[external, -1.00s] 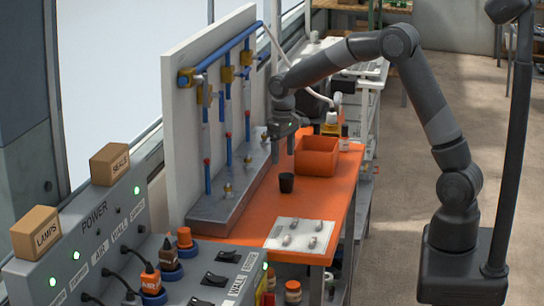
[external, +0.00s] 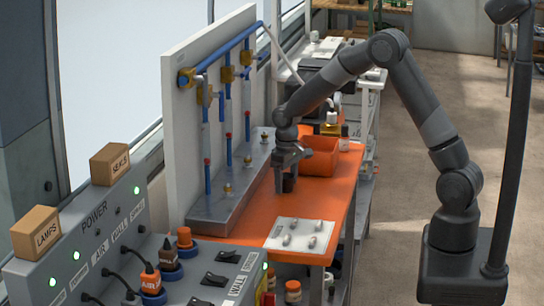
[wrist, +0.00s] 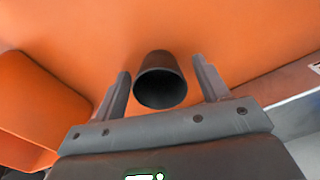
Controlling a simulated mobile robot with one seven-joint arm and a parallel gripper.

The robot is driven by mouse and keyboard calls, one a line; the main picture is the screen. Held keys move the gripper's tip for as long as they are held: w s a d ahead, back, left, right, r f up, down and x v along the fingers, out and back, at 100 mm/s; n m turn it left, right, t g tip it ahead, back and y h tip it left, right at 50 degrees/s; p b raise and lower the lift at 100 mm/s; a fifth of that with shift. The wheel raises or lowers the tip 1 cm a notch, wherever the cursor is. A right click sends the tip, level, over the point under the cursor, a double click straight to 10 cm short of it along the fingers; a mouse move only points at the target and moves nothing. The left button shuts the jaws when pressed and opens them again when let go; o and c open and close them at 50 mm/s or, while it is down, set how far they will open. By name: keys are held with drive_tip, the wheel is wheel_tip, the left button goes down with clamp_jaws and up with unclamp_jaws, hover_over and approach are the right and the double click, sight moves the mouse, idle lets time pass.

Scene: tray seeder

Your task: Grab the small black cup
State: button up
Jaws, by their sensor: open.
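The small black cup (external: 289,183) stands upright on the orange table (external: 318,194), partly hidden behind my gripper in the external view. In the wrist view the cup (wrist: 160,80) lies between and slightly beyond the two fingers, with its dark open mouth facing the camera. My gripper (external: 284,188) is down at the cup, pointing downward. In the wrist view my gripper (wrist: 162,78) is open, one finger on each side of the cup, with a gap visible on both sides.
An orange bin (external: 320,157) stands just behind the cup; it also shows at the left of the wrist view (wrist: 35,95). A white plate with several small metal pieces (external: 299,236) lies in front. A grey ledge with valves and pipes (external: 232,185) runs along the left.

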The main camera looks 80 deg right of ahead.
drive_tip(key=c, duration=1)
drive_tip(key=shift+r, duration=0.1)
drive_tip(key=shift+c, duration=0.2)
